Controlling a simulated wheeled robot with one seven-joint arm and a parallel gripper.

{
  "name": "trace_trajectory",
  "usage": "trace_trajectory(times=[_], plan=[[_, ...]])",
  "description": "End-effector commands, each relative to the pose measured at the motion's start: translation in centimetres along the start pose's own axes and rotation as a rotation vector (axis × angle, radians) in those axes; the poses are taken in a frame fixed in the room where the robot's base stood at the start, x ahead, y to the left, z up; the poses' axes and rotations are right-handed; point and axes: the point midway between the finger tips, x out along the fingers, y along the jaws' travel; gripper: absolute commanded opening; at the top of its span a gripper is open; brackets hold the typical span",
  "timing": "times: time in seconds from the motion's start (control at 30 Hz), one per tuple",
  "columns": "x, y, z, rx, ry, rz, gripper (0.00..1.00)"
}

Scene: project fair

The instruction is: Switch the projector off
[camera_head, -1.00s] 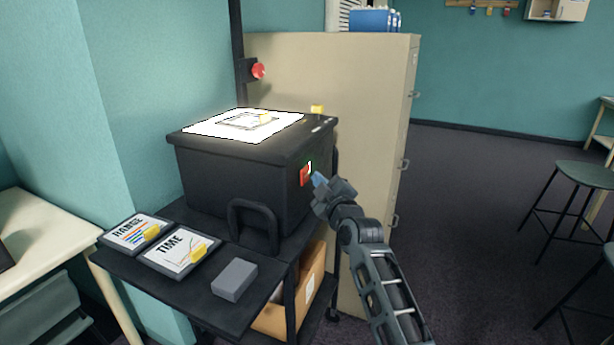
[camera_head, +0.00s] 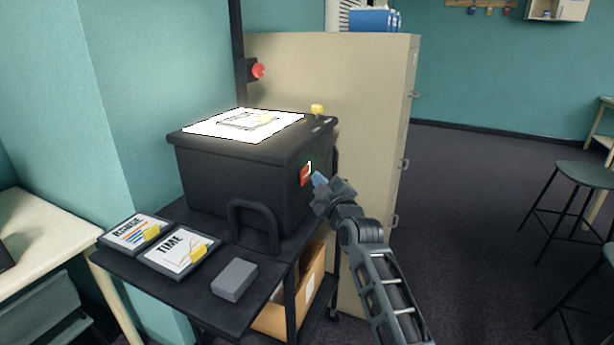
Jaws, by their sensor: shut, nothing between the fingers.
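The projector (camera_head: 230,180) is a black box on a black cart. Its top plate (camera_head: 205,125) glows white, with a framed sheet lying on it. A red knob (camera_head: 259,71) is on the black post behind, and a yellow knob (camera_head: 318,109) is at the back right of the top.
The cart shelf (camera_head: 190,300) holds a RANGE frame (camera_head: 135,232), a TIME frame (camera_head: 178,250) and a grey block (camera_head: 234,279). A beige cabinet (camera_head: 375,120) stands close behind. A cardboard box (camera_head: 270,320) sits below. Stools (camera_head: 585,175) stand at right; the floor between is open.

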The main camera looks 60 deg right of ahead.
Motion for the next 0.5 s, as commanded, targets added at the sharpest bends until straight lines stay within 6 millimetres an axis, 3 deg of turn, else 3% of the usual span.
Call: trace_trajectory(times=[0.5], plan=[[0.59, -0.43, -0.48, 0.000, 0.001, 0.000, 0.00]])
